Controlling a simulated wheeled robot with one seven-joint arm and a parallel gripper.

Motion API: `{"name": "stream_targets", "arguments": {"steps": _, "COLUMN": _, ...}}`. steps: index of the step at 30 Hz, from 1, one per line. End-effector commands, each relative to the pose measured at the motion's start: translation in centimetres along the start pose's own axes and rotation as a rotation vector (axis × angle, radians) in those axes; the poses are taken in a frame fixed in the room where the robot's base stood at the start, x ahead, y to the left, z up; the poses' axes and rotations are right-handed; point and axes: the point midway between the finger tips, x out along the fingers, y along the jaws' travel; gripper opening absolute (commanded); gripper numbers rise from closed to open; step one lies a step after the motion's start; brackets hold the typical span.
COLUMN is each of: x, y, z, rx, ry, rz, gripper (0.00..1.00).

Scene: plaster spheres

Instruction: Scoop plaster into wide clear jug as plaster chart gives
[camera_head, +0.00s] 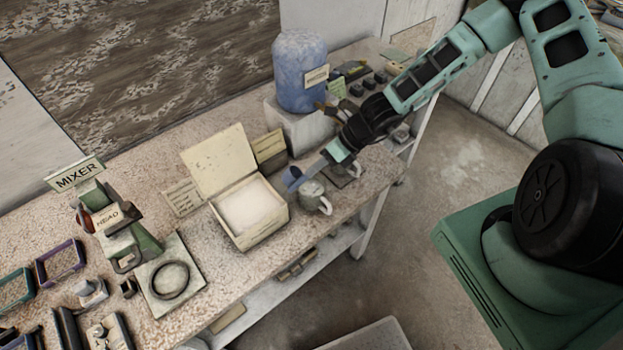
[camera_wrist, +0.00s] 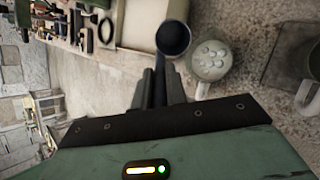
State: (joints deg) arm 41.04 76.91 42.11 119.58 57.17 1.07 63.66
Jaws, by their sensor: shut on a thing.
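My gripper (camera_head: 336,154) is shut on the handle of a blue scoop (camera_head: 293,178). The scoop's round bowl (camera_wrist: 173,38) looks dark inside in the wrist view; I cannot tell whether it holds any powder. An open box of white plaster (camera_head: 247,205) is left of the scoop, its lid raised. A pale jug with a handle (camera_head: 314,196) stands right of the box, close to the scoop; in the wrist view the jug (camera_wrist: 209,62) shows several pale round shapes inside. Written cards (camera_head: 181,198) stand by the box, too small to read.
Another vessel (camera_wrist: 309,94) is partly visible at the wrist view's right edge. A blue barrel (camera_head: 300,75) stands on a pale block behind the scoop. The mixer (camera_head: 115,225) and a plate with a dark ring (camera_head: 170,279) are left of the box. The bench's front edge is close to the jug.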

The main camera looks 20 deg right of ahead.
Motion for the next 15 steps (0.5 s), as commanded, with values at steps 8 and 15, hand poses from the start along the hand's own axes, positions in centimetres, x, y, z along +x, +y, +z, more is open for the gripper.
{"name": "stream_targets", "arguments": {"steps": 8, "x": -0.7, "y": 2.0, "z": 1.9, "rx": -0.013, "ry": 0.145, "rz": -0.138, "gripper": 0.0}}
{"name": "stream_targets", "arguments": {"steps": 15, "x": -1.0, "y": 2.5, "z": 2.5, "rx": -0.003, "ry": 0.188, "rz": -0.187, "gripper": 0.0}}
